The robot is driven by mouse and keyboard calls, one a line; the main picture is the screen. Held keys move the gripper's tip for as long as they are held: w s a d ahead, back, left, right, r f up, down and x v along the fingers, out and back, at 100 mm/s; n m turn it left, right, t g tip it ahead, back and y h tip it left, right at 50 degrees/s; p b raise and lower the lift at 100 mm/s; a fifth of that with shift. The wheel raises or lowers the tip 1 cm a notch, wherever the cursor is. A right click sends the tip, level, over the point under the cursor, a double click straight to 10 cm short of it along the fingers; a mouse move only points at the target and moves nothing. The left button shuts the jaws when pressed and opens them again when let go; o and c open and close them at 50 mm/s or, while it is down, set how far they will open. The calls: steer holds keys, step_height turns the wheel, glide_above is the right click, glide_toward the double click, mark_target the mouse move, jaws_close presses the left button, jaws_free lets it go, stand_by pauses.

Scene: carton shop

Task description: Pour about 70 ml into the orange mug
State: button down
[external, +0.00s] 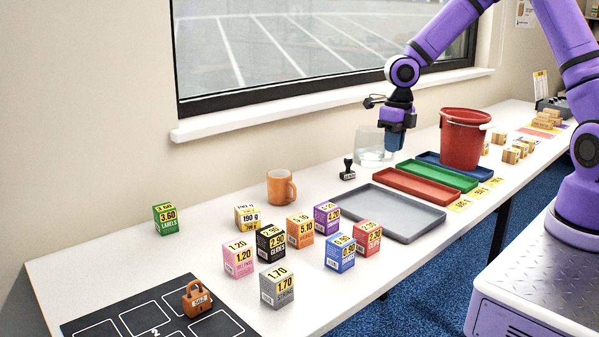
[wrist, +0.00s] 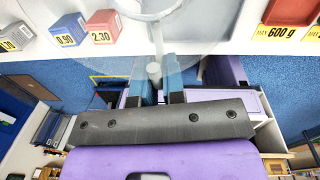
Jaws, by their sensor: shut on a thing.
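The orange mug (external: 280,188) stands upright on the white table, left of the clear jug, with its handle to the right. My gripper (external: 395,148) is at the right side of the clear jug (external: 370,150), which looks upright with clear liquid low inside. In the wrist view my gripper (wrist: 157,85) has its blue fingers shut on the jug's handle (wrist: 157,38). The jug's see-through body (wrist: 150,8) is at the top there. I cannot tell whether its base touches the table. The mug's inside is hidden, and the mug is not identifiable in the wrist view.
A black stamp (external: 348,170) stands between jug and mug. A grey tray (external: 395,212) lies in front, with red (external: 408,186) and green (external: 440,175) trays and a red bucket (external: 463,140) to the right. Several priced boxes, including an orange one (external: 300,230), stand in front of the mug.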

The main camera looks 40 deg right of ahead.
steer(key=w+a+m, duration=0.4)
steer(key=w+a, duration=0.6)
steer(key=a, duration=0.4)
steer(key=w+a+m, duration=0.4)
steer(key=w+a, duration=0.5)
steer(key=a, duration=0.6)
step_height(320, 180, down, 8)
steer(key=h, duration=0.1)
steer(key=shift+w+d, duration=0.15)
steer(key=shift+d, duration=0.05)
steer(key=shift+d, duration=0.15)
